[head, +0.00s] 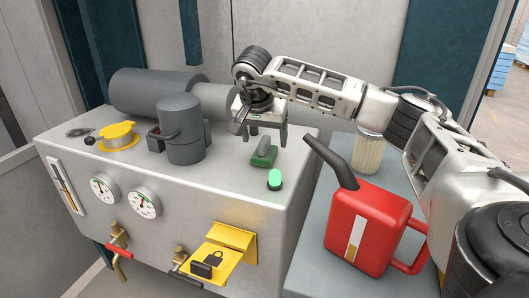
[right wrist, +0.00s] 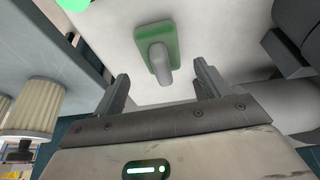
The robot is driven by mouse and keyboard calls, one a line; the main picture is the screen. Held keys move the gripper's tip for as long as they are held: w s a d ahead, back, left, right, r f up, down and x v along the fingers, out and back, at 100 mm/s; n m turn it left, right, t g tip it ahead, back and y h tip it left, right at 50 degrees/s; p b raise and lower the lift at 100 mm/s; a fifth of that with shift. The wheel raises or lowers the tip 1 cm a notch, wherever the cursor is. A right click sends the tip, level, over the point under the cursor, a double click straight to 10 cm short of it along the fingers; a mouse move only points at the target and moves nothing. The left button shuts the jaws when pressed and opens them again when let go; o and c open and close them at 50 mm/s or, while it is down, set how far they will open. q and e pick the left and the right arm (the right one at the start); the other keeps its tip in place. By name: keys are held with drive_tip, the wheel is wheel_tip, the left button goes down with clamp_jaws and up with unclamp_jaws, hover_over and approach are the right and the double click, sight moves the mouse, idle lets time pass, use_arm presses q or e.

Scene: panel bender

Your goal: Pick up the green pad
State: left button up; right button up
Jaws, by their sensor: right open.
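The green pad (head: 262,160) lies on the flat top of the grey machine, with a grey grip standing up on it. In the right wrist view the pad (right wrist: 158,31) is ahead of the fingertips, roughly centred between them. My right gripper (head: 263,134) is open and empty, just above and behind the pad in the head view. In the right wrist view both fingers of this gripper (right wrist: 161,76) are spread, with the grip's end near the gap. The fingers do not appear to touch the pad. My left gripper is not in view.
A lit green button (head: 275,180) stands in front of the pad. A dark grey cylinder (head: 186,142) with a handle stands left of it. A red can (head: 368,225) and a ribbed, pale container (head: 367,154) stand on the right-hand surface. A yellow cap (head: 118,134) lies at the left.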

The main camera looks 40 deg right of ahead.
sight(263, 141)
drive_tip(key=x, duration=0.4)
drive_tip(key=shift+w+f, duration=0.15)
drive_tip(key=shift+f, duration=0.2)
drive_tip(key=shift+c, duration=0.2)
drive_tip(key=c, duration=1)
drive_tip(key=shift+r, duration=0.15)
